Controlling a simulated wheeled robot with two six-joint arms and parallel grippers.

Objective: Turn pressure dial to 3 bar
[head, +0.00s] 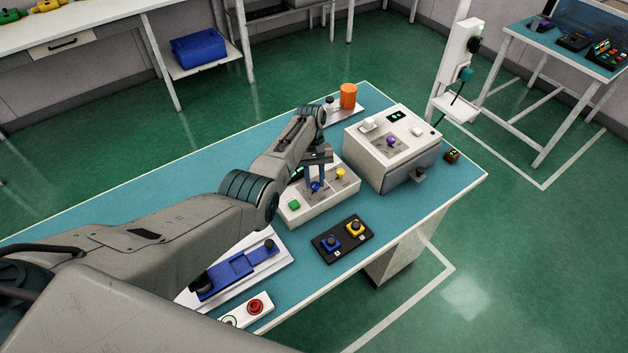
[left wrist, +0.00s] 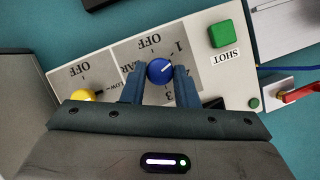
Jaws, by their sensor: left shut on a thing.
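The pressure dial (left wrist: 159,71) is a round blue knob with a white pointer line on a grey scale plate (left wrist: 133,52). In the left wrist view, the scale is upside down, with OFF, 1 and 3 readable; the part behind the right finger is hidden. The pointer line points right and slightly up, below the 1 mark. My left gripper (left wrist: 159,84) is shut on the dial, one finger on each side. In the head view, my left gripper (head: 315,179) reaches down onto the white control box (head: 306,210), over the blue dial (head: 315,188). My right gripper is not in view.
On the same box are a yellow knob (head: 341,173) and a green button (head: 294,205). A larger white console (head: 385,165) stands behind to the right, and a black box with blue and yellow knobs (head: 343,240) in front. An orange cylinder (head: 348,96) stands at the back.

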